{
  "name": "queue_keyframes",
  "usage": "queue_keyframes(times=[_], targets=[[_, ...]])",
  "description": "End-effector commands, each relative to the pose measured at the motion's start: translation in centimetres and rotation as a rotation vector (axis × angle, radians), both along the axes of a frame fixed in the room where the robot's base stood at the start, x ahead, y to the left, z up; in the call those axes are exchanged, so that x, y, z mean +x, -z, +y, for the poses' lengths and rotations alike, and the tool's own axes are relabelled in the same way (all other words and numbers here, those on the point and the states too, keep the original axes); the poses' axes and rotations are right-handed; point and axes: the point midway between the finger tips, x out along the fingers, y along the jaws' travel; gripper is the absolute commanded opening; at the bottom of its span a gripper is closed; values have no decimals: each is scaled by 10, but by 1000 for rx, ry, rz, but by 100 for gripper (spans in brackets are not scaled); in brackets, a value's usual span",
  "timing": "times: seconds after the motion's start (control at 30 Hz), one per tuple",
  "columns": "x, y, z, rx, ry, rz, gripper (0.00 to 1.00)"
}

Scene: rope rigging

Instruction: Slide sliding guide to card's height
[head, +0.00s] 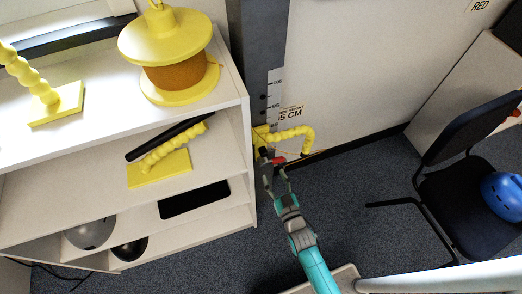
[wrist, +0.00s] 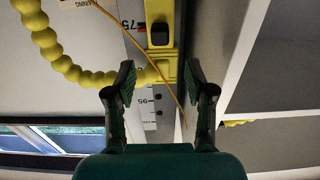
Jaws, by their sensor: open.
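The yellow sliding guide (head: 290,134), with a knobbly arm curving out to the right, sits on the upright rail beside the shelf. The height card (head: 291,112) is on the wall above it; its text ends in "5 CM", with the front cut off. A white scale (head: 274,92) shows 105 and 95. My gripper (head: 273,169) is at the guide, just below it in the head view. In the wrist view my gripper (wrist: 160,70) is open, its fingers spread either side of the guide's yellow block (wrist: 165,70). I cannot tell if they touch it.
A white shelf unit (head: 245,150) stands close left of the rail, with a yellow spool (head: 178,65) on top. A thin orange cord (wrist: 140,57) crosses near the guide. A dark chair (head: 465,180) holding a blue ball-like helmet stands right; carpet between is free.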

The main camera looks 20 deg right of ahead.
Motion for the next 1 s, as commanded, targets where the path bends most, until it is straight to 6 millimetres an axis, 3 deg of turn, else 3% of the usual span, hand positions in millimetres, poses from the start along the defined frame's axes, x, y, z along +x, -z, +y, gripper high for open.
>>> queue_keyframes(times=[0.23,0.7,1.0], targets=[[22,0,0,0,0,-5,54],[97,0,0,0,0,-4,54],[112,0,0,0,0,-3,54]])
